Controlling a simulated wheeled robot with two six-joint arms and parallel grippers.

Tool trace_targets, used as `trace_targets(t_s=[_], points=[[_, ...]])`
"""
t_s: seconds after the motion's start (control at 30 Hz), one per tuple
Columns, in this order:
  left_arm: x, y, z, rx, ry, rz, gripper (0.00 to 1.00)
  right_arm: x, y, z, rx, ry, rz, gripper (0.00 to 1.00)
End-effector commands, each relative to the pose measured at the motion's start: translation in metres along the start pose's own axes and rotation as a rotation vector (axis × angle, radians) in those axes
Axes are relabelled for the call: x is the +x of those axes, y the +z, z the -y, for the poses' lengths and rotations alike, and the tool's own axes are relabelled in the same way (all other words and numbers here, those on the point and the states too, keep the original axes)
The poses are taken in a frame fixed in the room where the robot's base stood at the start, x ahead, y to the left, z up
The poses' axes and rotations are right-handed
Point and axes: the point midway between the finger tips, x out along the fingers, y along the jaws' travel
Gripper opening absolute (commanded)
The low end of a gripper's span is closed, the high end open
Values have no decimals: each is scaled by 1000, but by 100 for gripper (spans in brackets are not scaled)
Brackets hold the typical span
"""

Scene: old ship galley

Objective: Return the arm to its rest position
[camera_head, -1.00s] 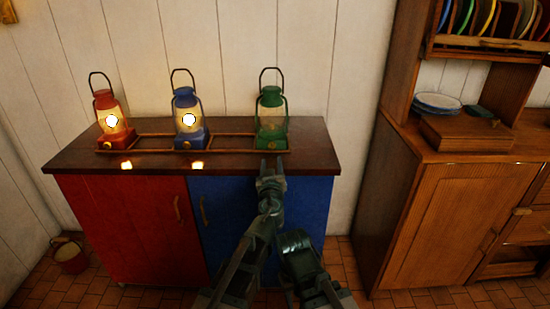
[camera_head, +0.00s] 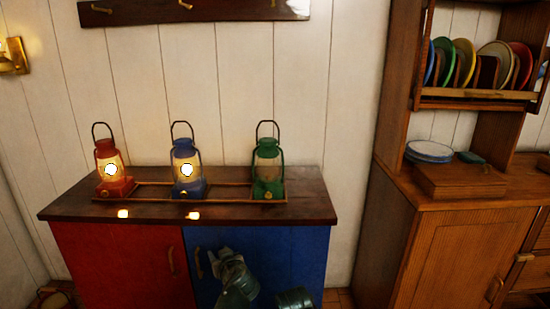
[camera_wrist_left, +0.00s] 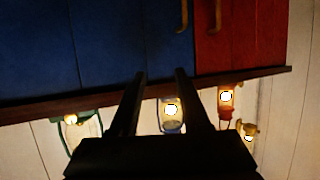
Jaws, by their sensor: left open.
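My left gripper (camera_head: 229,254) is low in the head view, in front of the blue cabinet door, below the counter edge. It is open and empty; its two dark fingers (camera_wrist_left: 160,74) stand apart in the left wrist view. A red lantern (camera_head: 113,183), a blue lantern (camera_head: 187,184) and a green lantern (camera_head: 268,183) stand upright in a row on the counter, clear of the gripper. The red and blue ones glow; the green one's glass looks dim. The left wrist view shows the lanterns upside down. My right gripper is not in view.
A wooden rack (camera_head: 225,198) frames the lantern bases on the dark counter (camera_head: 300,208). The red door (camera_head: 125,265) and blue door (camera_head: 300,262) carry handles. A wooden dresser (camera_head: 460,235) with plates stands at right. A peg rail (camera_head: 215,10) hangs above.

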Motion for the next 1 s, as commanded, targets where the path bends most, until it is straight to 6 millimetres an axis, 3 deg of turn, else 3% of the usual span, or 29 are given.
trace_targets(t_s=[0.03,0.1,0.2,0.4,0.6,1.0], points=[[2,23,27,34,-62,111,47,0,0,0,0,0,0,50],[-1,57,53,94,-110,285,47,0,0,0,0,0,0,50],[-16,100,76,177,-106,519,47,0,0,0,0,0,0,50],[-56,157,88,302,38,866,47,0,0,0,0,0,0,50],[-100,188,85,396,275,1105,47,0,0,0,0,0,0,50],[-164,117,55,520,321,1129,47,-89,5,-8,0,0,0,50]])
